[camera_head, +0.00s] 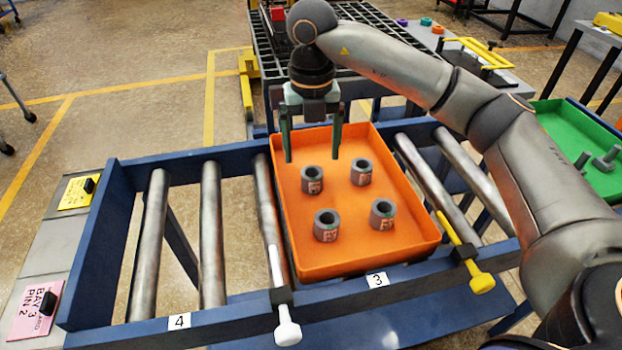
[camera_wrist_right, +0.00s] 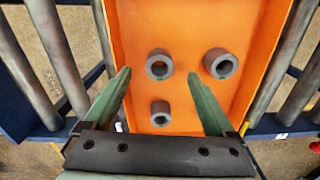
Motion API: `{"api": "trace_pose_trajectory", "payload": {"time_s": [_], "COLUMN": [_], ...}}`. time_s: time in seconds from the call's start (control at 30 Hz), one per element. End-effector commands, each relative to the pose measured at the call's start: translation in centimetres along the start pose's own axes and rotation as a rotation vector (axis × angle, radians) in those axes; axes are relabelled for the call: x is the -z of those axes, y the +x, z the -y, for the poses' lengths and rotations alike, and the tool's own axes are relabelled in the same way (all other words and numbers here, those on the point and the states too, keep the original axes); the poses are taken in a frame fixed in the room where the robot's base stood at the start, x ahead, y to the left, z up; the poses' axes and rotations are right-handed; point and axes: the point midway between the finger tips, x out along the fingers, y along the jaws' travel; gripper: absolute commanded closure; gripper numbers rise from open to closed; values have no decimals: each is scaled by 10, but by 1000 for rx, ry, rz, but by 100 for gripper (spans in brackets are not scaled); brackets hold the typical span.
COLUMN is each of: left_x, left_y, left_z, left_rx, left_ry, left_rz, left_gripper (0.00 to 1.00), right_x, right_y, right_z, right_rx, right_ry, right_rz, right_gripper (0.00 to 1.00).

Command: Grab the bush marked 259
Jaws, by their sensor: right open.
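Several grey hollow bushes stand upright in an orange tray (camera_head: 345,265), with small pinkish marks too small to read, so I cannot tell which is 259. They are the back left bush (camera_head: 312,181), back right bush (camera_head: 361,173), front left bush (camera_head: 326,227) and front right bush (camera_head: 382,216). My right gripper (camera_head: 312,158) is open and empty, its fingers pointing down at the tray's back left part. In the right wrist view, one bush (camera_wrist_right: 149,66) appears between the fingertips (camera_wrist_right: 159,75), apart from them; two others show. My left gripper is not in view.
The tray sits on a blue-framed roller conveyor (camera_head: 211,235). A white-ended lever (camera_head: 287,330) and a yellow lever (camera_head: 480,282) stand at its front. A green tray (camera_head: 575,150) with metal parts is at right. Rollers to the left are bare.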

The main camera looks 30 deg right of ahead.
Motion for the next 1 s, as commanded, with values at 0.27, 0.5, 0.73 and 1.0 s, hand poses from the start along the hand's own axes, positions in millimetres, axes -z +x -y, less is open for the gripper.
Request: {"api": "trace_pose_trajectory", "payload": {"time_s": [0.27,0.5,0.73,1.0], "left_x": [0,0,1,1], "left_y": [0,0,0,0], "left_z": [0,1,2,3], "left_rx": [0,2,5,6], "left_ry": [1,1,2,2], "left_rz": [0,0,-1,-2], "left_gripper": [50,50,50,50], "right_x": [3,4,4,4], "right_y": [27,58,61,60], "right_z": [1,0,0,0], "right_rx": [1,0,-2,-2], "right_ry": [-3,-2,-3,-3], "right_rz": [-2,-1,0,0], "right_gripper": [10,10,10,35]}}
